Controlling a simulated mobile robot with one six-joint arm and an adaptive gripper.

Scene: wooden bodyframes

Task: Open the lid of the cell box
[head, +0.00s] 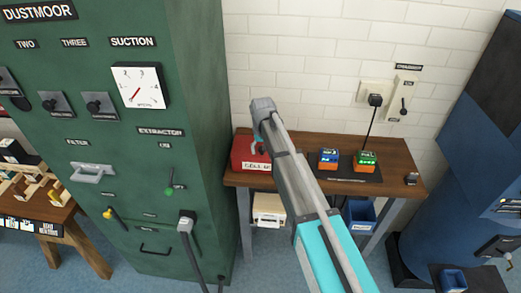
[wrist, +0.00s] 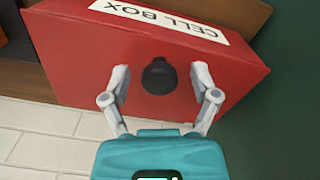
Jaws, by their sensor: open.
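The cell box (head: 240,150) is red with a white label, and it stands at the left end of the wooden bench in the head view. In the wrist view the box (wrist: 75,60) fills the upper part, with its label upside down at the top. A black round knob (wrist: 159,77) sticks up from its red upper face. The lid looks shut; its seam is hard to make out. My gripper (wrist: 160,72) is open, one finger on each side of the knob, with gaps showing to both. In the head view my arm hides part of the box.
On the bench (head: 400,178), two chargers or cells (head: 366,161) sit on a dark mat right of my arm. A tall green cabinet (head: 195,120) stands close left of the box. The white brick wall (head: 300,50) is behind.

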